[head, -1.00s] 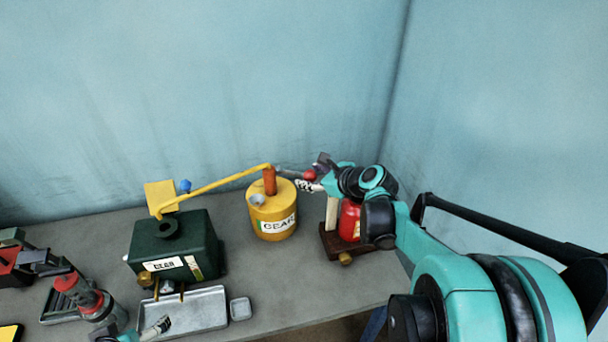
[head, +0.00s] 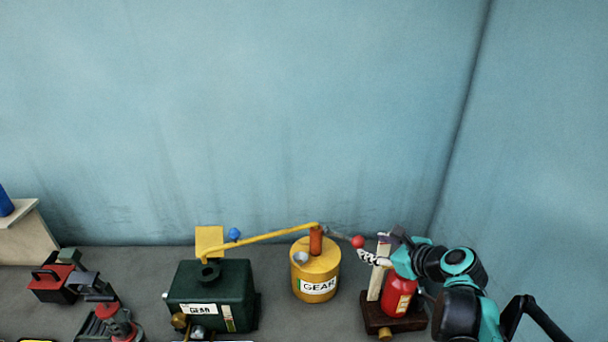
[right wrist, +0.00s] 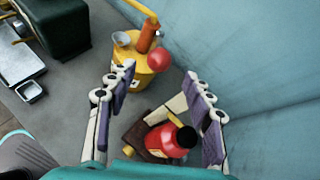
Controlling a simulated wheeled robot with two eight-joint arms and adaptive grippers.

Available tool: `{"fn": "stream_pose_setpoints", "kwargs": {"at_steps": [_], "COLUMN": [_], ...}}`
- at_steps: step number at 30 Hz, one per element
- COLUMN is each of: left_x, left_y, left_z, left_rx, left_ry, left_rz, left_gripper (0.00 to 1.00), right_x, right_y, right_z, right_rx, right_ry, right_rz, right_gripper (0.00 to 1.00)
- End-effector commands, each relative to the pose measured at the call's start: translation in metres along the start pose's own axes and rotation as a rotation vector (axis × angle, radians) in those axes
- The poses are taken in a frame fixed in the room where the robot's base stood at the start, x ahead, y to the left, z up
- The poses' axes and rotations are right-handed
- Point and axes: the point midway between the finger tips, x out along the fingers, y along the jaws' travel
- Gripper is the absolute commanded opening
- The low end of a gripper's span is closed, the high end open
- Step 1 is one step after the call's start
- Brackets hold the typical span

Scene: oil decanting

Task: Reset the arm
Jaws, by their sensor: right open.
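My right gripper (head: 373,256) is open and empty at the right of the bench, just right of a red ball knob (head: 358,241). The knob ends the lever of a pump on the yellow GEAR drum (head: 316,272). In the right wrist view, my right gripper (right wrist: 160,77) has its two fingers spread. The red knob (right wrist: 159,61) shows near the gap between the tips, with no clear contact. My left gripper is not in view.
A yellow pipe (head: 265,238) runs from the pump to a dark green GEAR tank (head: 212,297). A red bottle (head: 398,297) stands on a brown base (head: 393,324), close below my right gripper. A red toolbox (head: 51,284) is at the left. Walls close the back and right.

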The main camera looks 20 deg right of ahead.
Motion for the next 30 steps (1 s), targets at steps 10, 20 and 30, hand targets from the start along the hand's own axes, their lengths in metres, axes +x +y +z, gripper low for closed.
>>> {"fn": "stream_pose_setpoints", "kwargs": {"at_steps": [10, 20, 30], "left_x": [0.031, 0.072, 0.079], "left_y": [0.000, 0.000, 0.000], "left_z": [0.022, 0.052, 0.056], "left_rx": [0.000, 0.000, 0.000], "left_ry": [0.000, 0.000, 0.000], "left_rz": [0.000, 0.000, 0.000], "left_gripper": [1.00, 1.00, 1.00], "right_x": [0.020, 0.011, 0.005], "right_y": [0.108, 0.219, 0.232], "right_z": [-0.044, -0.135, -0.154], "right_rx": [-0.798, -2.279, -2.711], "right_ry": [0.131, 0.161, 0.137], "right_rz": [0.158, 0.489, 0.592], "right_gripper": [0.52, 0.52, 0.52]}}
